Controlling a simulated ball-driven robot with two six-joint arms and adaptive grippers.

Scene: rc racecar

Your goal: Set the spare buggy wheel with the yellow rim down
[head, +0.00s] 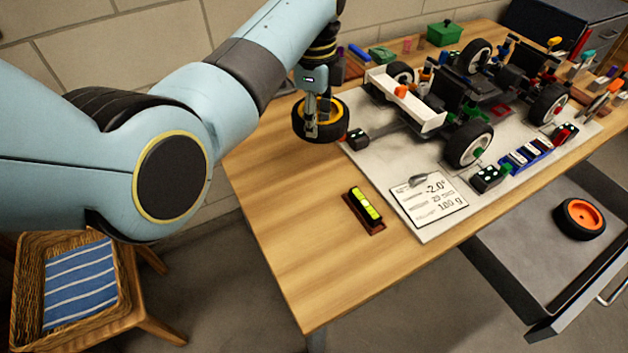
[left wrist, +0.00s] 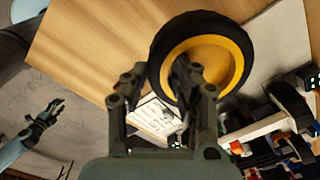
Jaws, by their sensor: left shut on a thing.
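The spare buggy wheel (head: 337,122) has a black tyre and a yellow rim. My left gripper (head: 311,130) is shut on its rim, with the wheel over the table's left part. The wheel also shows in the left wrist view (left wrist: 238,62), one finger in front of its rim. I cannot tell whether the tyre touches the wooden table (head: 262,180). My right gripper (left wrist: 47,112) shows small at the left of the left wrist view, away from the wheel; its jaw state is unclear.
A buggy (head: 480,95) stands on a pale board (head: 392,178) right of the wheel. A small black block (head: 357,139) is close by. A yellow level (head: 366,204) lies in front. An orange-rimmed wheel (head: 580,219) lies in an open drawer. The table's front left is clear.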

